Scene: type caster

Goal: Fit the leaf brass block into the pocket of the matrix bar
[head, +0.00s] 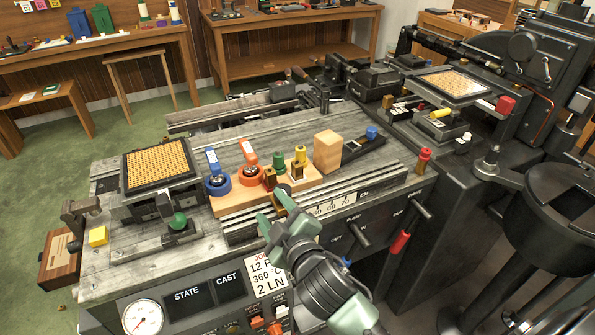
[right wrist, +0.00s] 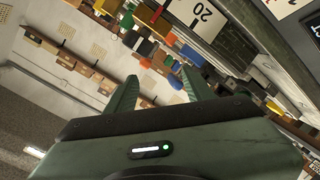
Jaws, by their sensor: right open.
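I cannot tell which block is the leaf one. A long dark bar (head: 362,150) with a blue knob lies right of a wooden block; I cannot tell whether it is the matrix bar, and no pocket is clear. In the right wrist view, the open gripper (right wrist: 158,88) shows nothing held. My left gripper is out of view.
A gridded matrix case (head: 157,167) stands left. Levers with red handles (head: 399,242) project from the front right.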

